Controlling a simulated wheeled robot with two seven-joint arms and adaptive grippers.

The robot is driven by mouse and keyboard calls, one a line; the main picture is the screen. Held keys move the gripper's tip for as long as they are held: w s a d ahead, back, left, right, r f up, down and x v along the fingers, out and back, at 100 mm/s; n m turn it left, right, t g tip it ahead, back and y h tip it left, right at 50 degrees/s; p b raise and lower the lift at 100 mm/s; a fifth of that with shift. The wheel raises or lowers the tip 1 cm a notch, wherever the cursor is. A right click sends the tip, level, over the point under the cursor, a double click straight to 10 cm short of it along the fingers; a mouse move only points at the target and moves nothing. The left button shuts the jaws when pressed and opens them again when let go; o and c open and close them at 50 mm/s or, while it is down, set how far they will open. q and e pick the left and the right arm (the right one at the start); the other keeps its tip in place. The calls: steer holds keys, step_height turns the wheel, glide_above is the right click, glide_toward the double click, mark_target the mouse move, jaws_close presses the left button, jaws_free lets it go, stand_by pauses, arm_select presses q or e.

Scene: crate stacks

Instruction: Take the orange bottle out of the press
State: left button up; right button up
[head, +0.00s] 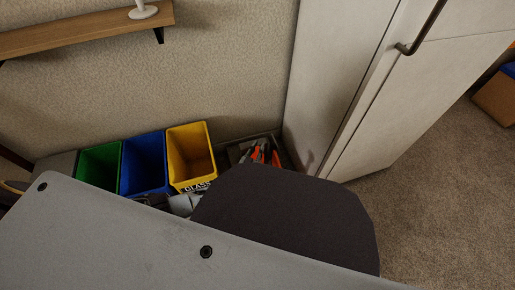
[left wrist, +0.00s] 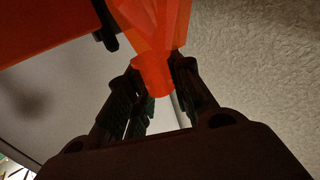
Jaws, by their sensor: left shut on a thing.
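In the left wrist view my left gripper (left wrist: 157,76) is shut on the narrow lower end of the orange bottle (left wrist: 155,22), one dark finger on each side. The bottle widens away from the fingers and runs out of the top of the picture. A broad flat orange part (left wrist: 45,28) with a small black piece at its edge is close beside it; it may belong to the press, but I cannot tell. In the head view small orange and grey parts (head: 262,153) show in the corner, mostly hidden behind dark and grey shapes in front. My right gripper is not in view.
Green (head: 99,165), blue (head: 144,165) and yellow (head: 190,155) open bins stand in a row by the wall. A tall pale cabinet (head: 345,70) is to the right of them. A wooden shelf (head: 85,30) hangs above. Carpet (head: 445,190) is clear at the right.

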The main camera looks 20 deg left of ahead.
arm_select(q)
steer(key=o, duration=0.8)
steer(key=shift+o, duration=0.2)
steer(key=shift+s, duration=0.15)
steer(key=s+a, duration=0.1)
steer(key=s, duration=1)
steer(key=shift+s+a, duration=0.3)
stand_by(0.6)
